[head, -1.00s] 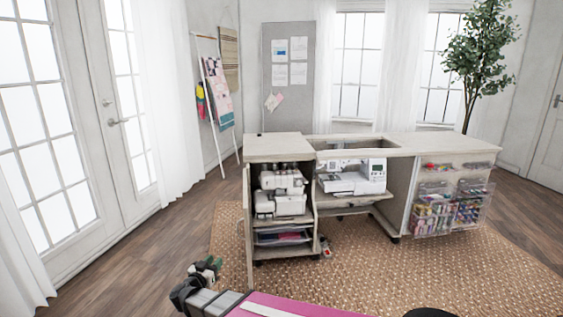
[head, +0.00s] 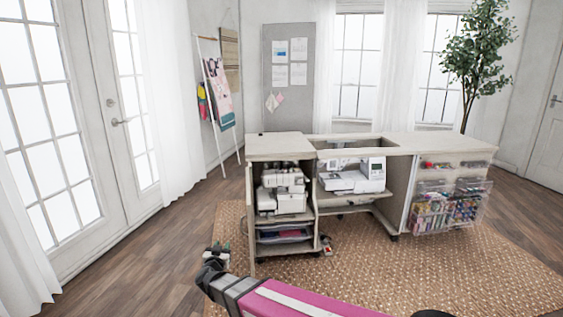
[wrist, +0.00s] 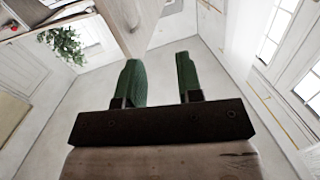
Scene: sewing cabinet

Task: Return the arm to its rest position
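My gripper (head: 220,247) shows at the lower left of the middle in the head view, at the end of my pink arm, in front of the sewing cabinet and over the floor by the rug's left edge. In the wrist view my gripper (wrist: 158,72) has its two green fingers well apart, with nothing between them.
The sewing cabinet (head: 405,146) stands ahead on a woven rug (head: 400,272), with a white sewing machine (head: 352,174) and a serger (head: 282,191) in it. A clear organizer (head: 447,208) hangs at its right. Wooden floor (head: 150,262) is free at left.

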